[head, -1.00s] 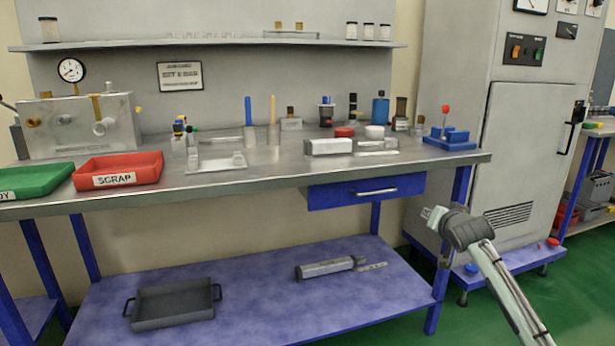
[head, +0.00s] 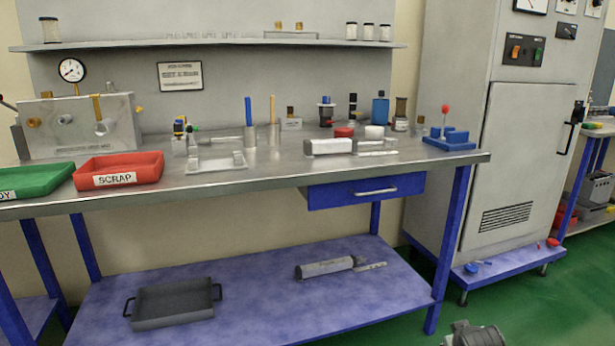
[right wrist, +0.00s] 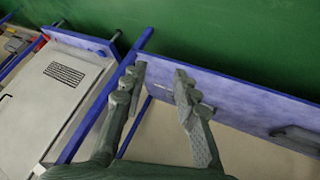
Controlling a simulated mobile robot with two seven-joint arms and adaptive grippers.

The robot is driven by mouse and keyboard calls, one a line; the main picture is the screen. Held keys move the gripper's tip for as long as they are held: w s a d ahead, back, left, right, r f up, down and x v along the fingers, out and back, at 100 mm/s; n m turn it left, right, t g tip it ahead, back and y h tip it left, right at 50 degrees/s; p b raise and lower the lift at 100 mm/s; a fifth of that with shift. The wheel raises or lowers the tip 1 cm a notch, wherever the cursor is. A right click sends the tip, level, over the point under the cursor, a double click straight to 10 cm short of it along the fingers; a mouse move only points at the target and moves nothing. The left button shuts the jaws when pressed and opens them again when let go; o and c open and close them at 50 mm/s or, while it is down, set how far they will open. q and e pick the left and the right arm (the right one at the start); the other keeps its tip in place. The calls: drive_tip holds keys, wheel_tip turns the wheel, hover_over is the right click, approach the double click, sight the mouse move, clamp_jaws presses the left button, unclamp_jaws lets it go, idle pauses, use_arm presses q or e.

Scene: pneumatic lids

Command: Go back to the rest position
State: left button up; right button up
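My right gripper (right wrist: 160,76) is open in the right wrist view, with its two fingers apart and nothing between them. It hangs in front of the bench, with the blue lower shelf and green floor beyond. In the head view only a grey part of my right arm shows, at the bottom edge right of the bench. My left gripper is not in view.
The steel bench (head: 330,185) holds a red scrap tray (head: 118,170), a green tray (head: 30,182) and several small parts. The lower shelf (head: 260,290) carries a dark tray (head: 172,303) and a grey cylinder (head: 326,268). A grey cabinet (head: 510,150) stands right.

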drive_tip(key=s+a+f+g, duration=0.1)
drive_tip(key=s+a+f, duration=0.2)
drive_tip(key=s+f, duration=0.3)
drive_tip(key=s+a+f+g+y, duration=0.1)
drive_tip(key=s+f, duration=0.4)
drive_tip(key=s, duration=1)
drive_tip(key=s+a+f+g, duration=0.2)
drive_tip(key=s+a+f, duration=0.2)
drive_tip(key=s, duration=0.7)
wheel_tip(320, 180, down, 3)
drive_tip(key=shift+s+a+r+y, duration=0.15)
drive_tip(key=shift+a+r+y, duration=0.05)
drive_tip(key=shift+a+y, duration=0.1)
